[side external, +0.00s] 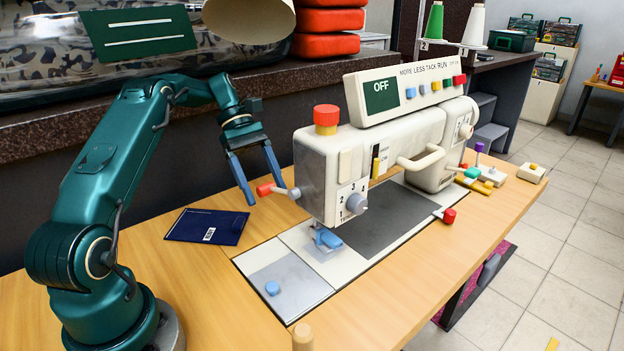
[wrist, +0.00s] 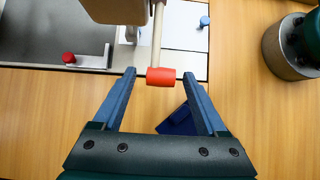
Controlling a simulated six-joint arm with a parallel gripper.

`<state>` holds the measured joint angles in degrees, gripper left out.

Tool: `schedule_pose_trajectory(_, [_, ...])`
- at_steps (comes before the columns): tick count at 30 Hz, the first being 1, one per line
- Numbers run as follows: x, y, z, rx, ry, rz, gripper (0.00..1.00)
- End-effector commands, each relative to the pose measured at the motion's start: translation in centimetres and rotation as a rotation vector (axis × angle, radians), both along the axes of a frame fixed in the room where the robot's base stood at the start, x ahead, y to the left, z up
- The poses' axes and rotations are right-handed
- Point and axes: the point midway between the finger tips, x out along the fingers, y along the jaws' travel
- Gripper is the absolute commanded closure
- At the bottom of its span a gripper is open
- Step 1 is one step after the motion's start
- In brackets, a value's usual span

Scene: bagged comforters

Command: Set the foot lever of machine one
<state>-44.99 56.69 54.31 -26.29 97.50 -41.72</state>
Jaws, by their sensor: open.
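The cream sewing machine (side external: 385,150) stands on the wooden table with its display reading OFF. A lever with a red tip (side external: 265,189) sticks out from its left end. In the wrist view this red tip (wrist: 161,77) and its pale rod point toward my gripper (wrist: 159,73). My gripper (side external: 266,194) is open, with one blue finger on each side of the red tip. A blue presser foot (side external: 328,239) sits low under the machine head.
A dark blue booklet (side external: 207,226) lies on the table left of the machine. A second red knob (side external: 448,215) is at the bed's right edge. A wooden peg (side external: 302,336) stands near the front. Coloured small parts (side external: 490,176) lie at the right. The front table is mostly clear.

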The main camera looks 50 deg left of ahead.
Motion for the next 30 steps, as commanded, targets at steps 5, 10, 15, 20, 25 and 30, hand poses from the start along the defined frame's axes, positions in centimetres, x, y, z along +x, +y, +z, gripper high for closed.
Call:
schedule_pose_trajectory(5, [0.0, 0.7, 0.9, 0.000, -0.001, 0.001, 0.25])
schedule_pose_trajectory(10, [-0.1, 1.0, 1.2, -0.001, 0.002, 0.000, 0.25])
schedule_pose_trajectory(15, [-0.1, 1.0, 1.3, -0.001, 0.003, 0.000, 0.25])
schedule_pose_trajectory(20, [-0.1, 1.0, 1.3, 0.004, 0.001, -0.005, 0.25])
schedule_pose_trajectory(25, [0.5, 1.2, -0.1, 0.153, -0.029, -0.131, 0.25])
schedule_pose_trajectory(30, [2.2, 3.0, -1.7, 0.509, -0.118, -0.491, 0.25])
